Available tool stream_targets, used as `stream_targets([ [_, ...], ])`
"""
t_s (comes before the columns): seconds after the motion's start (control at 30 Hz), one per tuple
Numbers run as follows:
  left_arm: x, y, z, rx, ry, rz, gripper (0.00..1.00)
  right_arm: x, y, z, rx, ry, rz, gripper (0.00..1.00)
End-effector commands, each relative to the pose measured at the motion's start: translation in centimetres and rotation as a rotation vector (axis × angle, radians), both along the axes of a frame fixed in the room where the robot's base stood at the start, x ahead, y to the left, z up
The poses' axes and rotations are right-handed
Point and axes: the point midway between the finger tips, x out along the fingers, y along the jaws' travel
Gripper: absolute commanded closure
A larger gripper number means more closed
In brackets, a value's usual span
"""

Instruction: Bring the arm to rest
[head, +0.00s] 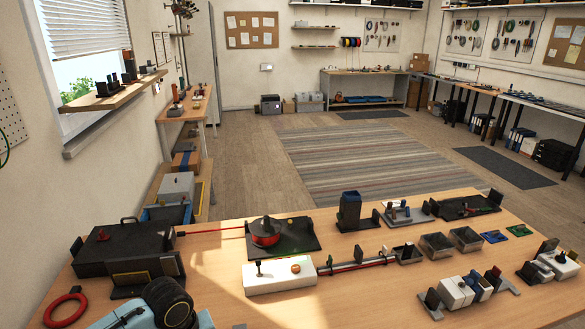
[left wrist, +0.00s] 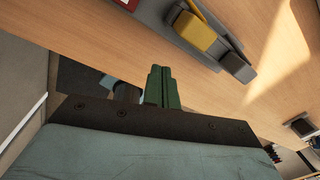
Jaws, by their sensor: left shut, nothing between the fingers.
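My left gripper (left wrist: 160,85) shows in the left wrist view as two dark green fingers pressed together with nothing between them. It is over or beside the wooden table (left wrist: 110,45); the exact gap to the surface cannot be told. In the head view, part of my left arm (head: 150,308), light blue with a black round joint, is at the bottom left by the table's near edge. Its fingers cannot be made out there. My right gripper is in neither view.
The table holds a black case (head: 125,248), a red ring (head: 66,309), a red round part on a black plate (head: 265,232), a white block (head: 280,278) and small bins (head: 436,245). In the wrist view, a grey fixture with a yellow block (left wrist: 194,32) lies beyond the fingers.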

Motion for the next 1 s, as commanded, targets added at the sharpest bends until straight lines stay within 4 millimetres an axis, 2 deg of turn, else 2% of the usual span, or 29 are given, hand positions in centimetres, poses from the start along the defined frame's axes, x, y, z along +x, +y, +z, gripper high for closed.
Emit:
stream_targets([
  [0.03,-1.9,-2.0,-0.6,-0.039,0.004,0.09,1.0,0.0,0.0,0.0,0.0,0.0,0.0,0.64],
  [0.1,-3.8,-4.1,-0.8,-0.088,0.001,0.258,1.0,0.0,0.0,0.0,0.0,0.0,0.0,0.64],
  [0.2,-6.5,-6.1,-0.7,-0.157,0.008,0.522,1.0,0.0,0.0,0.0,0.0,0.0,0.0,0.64],
  [0.37,-10.4,-7.0,0.2,-0.26,0.032,1.004,1.0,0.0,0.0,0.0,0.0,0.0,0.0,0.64],
  [0.5,-13.4,-5.7,1.2,-0.321,0.052,1.422,1.0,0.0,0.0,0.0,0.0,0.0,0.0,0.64],
  [0.6,-15.0,-4.4,1.8,-0.343,0.057,1.652,1.0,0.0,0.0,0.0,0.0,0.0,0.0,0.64],
  [1.0,-20.4,1.0,3.6,-0.377,0.012,2.31,1.0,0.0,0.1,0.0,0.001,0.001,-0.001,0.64],
])
